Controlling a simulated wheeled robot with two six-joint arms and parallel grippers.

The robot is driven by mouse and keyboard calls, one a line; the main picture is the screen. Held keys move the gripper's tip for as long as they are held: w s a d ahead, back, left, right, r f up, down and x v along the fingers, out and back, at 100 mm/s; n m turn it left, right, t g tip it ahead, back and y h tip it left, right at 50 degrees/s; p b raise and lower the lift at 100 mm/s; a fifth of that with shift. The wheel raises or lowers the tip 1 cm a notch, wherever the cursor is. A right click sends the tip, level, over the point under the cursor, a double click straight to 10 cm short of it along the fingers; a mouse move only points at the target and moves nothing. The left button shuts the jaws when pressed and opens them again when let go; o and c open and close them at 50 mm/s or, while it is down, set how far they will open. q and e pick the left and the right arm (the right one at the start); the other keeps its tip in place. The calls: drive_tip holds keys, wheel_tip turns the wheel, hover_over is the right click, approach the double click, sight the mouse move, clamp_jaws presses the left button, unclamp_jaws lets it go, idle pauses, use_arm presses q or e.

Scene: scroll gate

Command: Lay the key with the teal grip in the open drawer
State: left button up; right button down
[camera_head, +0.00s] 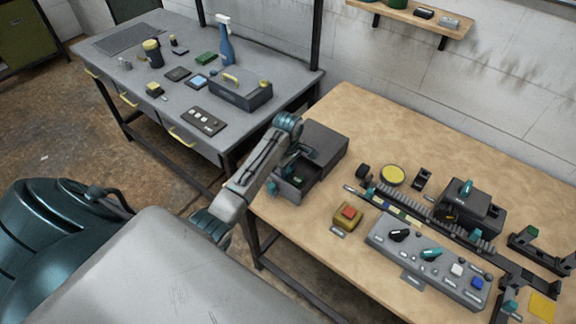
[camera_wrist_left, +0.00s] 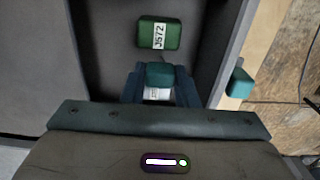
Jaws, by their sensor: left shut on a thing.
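The drawer (camera_head: 287,191) of the dark grey cabinet (camera_head: 325,143) stands open at the left edge of the wooden table. My left gripper (camera_head: 297,168) is over the drawer, its arm reaching across from the left. In the left wrist view the gripper (camera_wrist_left: 160,88) is shut on the teal grip (camera_wrist_left: 160,75) of the key, between the drawer's walls. The key's shaft is hidden, and I cannot tell whether the key touches the drawer floor. My right gripper is not in view.
A teal block (camera_wrist_left: 240,83) is outside the drawer wall. A red-button box (camera_head: 348,214) and a control panel (camera_head: 425,258) stand to the right on the table.

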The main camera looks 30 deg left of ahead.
use_arm(q)
drive_tip(key=shift+f, duration=0.15)
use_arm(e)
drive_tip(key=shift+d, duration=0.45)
use_arm(q)
drive_tip(key=o, duration=1.1)
drive_tip(key=shift+c, duration=0.2)
drive_tip(key=shift+o, duration=0.5)
drive_tip(key=o, duration=0.4)
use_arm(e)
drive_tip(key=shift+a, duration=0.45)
